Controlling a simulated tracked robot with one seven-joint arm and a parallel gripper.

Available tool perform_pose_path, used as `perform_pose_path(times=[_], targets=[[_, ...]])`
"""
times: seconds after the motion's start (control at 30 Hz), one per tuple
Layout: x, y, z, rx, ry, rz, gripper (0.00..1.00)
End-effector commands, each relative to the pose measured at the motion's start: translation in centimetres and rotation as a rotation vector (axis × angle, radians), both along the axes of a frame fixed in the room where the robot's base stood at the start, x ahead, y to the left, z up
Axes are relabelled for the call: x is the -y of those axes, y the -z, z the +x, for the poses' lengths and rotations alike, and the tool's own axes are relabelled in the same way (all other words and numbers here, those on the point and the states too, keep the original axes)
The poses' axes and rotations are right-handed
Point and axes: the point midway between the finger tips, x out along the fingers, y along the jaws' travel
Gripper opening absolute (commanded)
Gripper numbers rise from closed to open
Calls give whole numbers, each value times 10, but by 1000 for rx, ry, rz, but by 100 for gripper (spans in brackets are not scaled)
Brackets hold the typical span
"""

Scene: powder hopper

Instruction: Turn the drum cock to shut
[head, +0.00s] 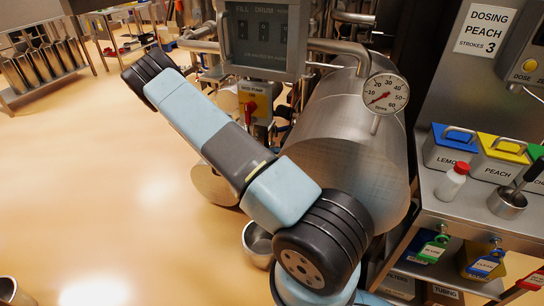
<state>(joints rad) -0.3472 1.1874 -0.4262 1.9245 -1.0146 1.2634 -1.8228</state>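A large steel drum (350,128) lies behind my arm, right of centre. A round dial gauge (386,94) stands on it, its red needle pointing to the lower left. A screen (262,38) reading "FILL DRUM" hangs above left of it. Below the screen is a yellow panel (255,102) labelled as a pump, with a red knob (251,107). I cannot make out the drum cock; my arm covers part of the area in front of the drum. My arm reaches from the lower right to the upper left. My gripper is not in view.
A steel pot (258,243) stands on the floor beside my arm. The left floor is mostly clear.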

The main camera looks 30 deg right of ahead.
Motion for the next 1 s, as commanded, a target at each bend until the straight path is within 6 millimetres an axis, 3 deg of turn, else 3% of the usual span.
perform_pose_path(times=[0.43, 0.47, 0.5, 1.0], targets=[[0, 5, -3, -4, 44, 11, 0], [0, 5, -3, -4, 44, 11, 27], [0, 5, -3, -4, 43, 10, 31], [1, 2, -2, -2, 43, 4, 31]])
